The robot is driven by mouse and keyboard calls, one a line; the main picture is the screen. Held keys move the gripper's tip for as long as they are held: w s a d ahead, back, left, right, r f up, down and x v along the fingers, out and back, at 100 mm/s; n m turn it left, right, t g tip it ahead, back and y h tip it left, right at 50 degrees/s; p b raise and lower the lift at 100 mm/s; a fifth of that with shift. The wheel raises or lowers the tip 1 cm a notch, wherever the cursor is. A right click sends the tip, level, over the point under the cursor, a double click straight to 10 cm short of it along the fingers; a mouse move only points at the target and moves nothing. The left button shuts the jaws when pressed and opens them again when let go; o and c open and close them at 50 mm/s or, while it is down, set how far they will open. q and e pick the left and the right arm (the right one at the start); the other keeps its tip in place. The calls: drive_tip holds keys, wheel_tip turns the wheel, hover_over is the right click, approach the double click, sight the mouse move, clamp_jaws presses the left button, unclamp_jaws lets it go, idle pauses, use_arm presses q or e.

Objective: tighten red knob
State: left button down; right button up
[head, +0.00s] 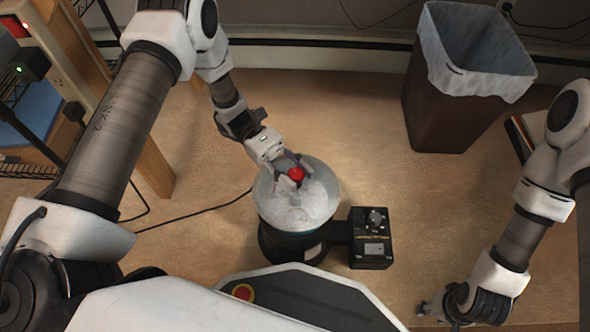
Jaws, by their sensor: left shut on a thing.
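The red knob (296,174) sits on top of a round, clear-domed vessel (309,215) with a dark base. My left gripper (292,175) reaches in from the upper left and is shut on the red knob, with its fingers around the knob's sides. Part of the knob is hidden by the fingers. My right gripper (432,310) is low at the lower right, well apart from the vessel. Its fingers are small and partly cut off from clear view, so its opening cannot be told.
A black control box (371,240) with a dial joins the vessel's right side. A brown bin with a white liner (455,105) stands at the upper right. A black cable (195,211) runs left from the vessel. A wooden frame stands at the left. The floor between bin and vessel is clear.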

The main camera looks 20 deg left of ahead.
use_arm(q)
drive_tip(key=shift+m+g+y, duration=1.5)
drive_tip(key=shift+m+g, duration=0.2)
drive_tip(key=shift+g, duration=0.5)
drive_tip(key=shift+y, duration=0.3)
drive_tip(key=c, duration=0.7)
unclamp_jaws()
drive_tip(key=v, duration=0.7)
drive_tip(key=shift+w+a+f, duration=0.1)
drive_tip(key=shift+w, duration=0.2)
drive_tip(key=shift+s, duration=0.1)
